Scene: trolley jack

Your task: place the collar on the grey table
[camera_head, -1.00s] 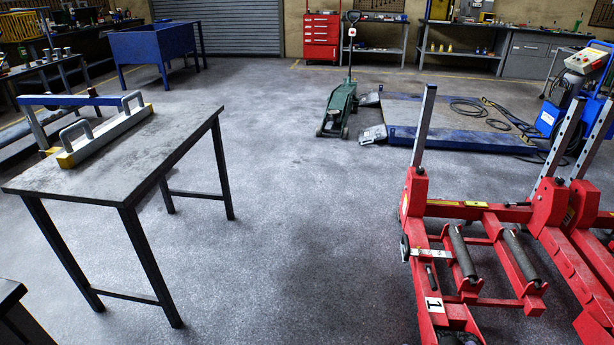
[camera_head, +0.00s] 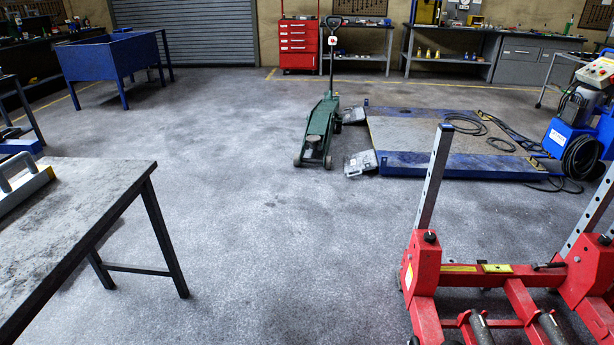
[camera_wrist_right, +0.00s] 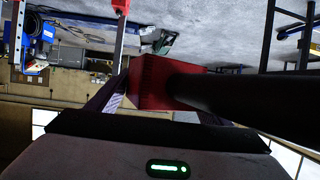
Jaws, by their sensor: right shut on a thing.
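The grey table (camera_head: 75,205) stands at the left of the head view, with its bare right end in sight and its left part cut off by the picture's edge. In the wrist view my right gripper (camera_wrist_right: 160,85) is shut on a red, square-sided piece (camera_wrist_right: 150,82) with a thick black rod sticking out to the right; it appears to be the collar. The rod hides much of the right finger. The piece is held in the air. Neither gripper shows in the head view, and my left gripper is out of sight.
A red lifting frame (camera_head: 510,285) with upright posts stands at the right. A green trolley jack (camera_head: 320,130) and a blue-edged platform (camera_head: 455,162) are ahead. The middle floor is clear.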

